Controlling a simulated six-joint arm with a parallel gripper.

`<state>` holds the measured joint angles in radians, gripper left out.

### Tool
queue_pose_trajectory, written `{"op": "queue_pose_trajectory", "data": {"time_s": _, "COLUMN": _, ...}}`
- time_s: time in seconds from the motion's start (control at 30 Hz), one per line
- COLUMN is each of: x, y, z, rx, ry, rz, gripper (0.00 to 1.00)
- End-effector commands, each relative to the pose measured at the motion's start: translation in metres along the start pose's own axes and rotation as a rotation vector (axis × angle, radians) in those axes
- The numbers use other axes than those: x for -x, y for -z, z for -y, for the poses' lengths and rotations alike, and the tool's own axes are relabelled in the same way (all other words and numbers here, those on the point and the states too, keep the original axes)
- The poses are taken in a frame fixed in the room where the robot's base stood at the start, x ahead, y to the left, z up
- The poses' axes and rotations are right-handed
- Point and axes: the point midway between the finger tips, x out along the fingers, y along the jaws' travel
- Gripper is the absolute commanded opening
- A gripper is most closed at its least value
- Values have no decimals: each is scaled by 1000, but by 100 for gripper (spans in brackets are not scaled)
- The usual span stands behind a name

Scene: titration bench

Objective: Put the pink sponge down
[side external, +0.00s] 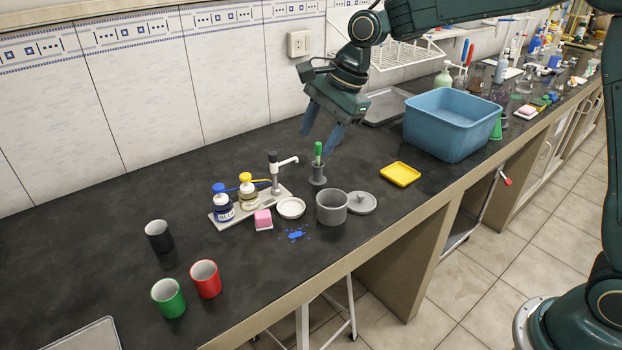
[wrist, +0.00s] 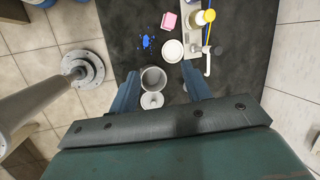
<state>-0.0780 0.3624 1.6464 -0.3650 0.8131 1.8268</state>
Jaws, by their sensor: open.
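My gripper (side external: 333,143) is open and empty, raised above the bench to the right of the sponge and over the area of the green-capped holder. In the wrist view its two blue fingers (wrist: 160,78) are spread wide with nothing between them at their level. A blue spill (side external: 294,234) lies on the bench just right of the sponge.
A grey pot (side external: 332,207), its lid (side external: 361,203) and a white dish (side external: 291,208) stand near the spill. A yellow tray (side external: 400,174) and blue basin (side external: 452,123) are to the right. Black, red (side external: 205,279) and green (side external: 168,297) cups stand at left.

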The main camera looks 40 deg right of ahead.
Motion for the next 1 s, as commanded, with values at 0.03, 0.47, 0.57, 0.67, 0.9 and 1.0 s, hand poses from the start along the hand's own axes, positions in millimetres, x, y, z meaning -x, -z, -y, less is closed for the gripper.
{"op": "queue_pose_trajectory", "data": {"time_s": 0.03, "x": 15, "y": 1, "z": -8, "rx": 54, "ry": 13, "rz": -12, "gripper": 48}}
{"op": "queue_pose_trajectory", "data": {"time_s": 0.47, "x": 101, "y": 11, "z": -92, "rx": 541, "ry": 57, "rz": -125, "gripper": 48}}
{"op": "queue_pose_trajectory", "data": {"time_s": 0.57, "x": 115, "y": 14, "z": -115, "rx": 654, "ry": 58, "rz": -154, "gripper": 48}}
{"op": "queue_pose_trajectory", "data": {"time_s": 0.67, "x": 127, "y": 17, "z": -139, "rx": 766, "ry": 55, "rz": -184, "gripper": 48}}
{"op": "queue_pose_trajectory", "data": {"time_s": 0.9, "x": 147, "y": 26, "z": -198, "rx": 1028, "ry": 37, "rz": -258, "gripper": 48}}
{"op": "queue_pose_trajectory", "data": {"time_s": 1.0, "x": 152, "y": 30, "z": -223, "rx": 1137, "ry": 24, "rz": -289, "gripper": 48}}
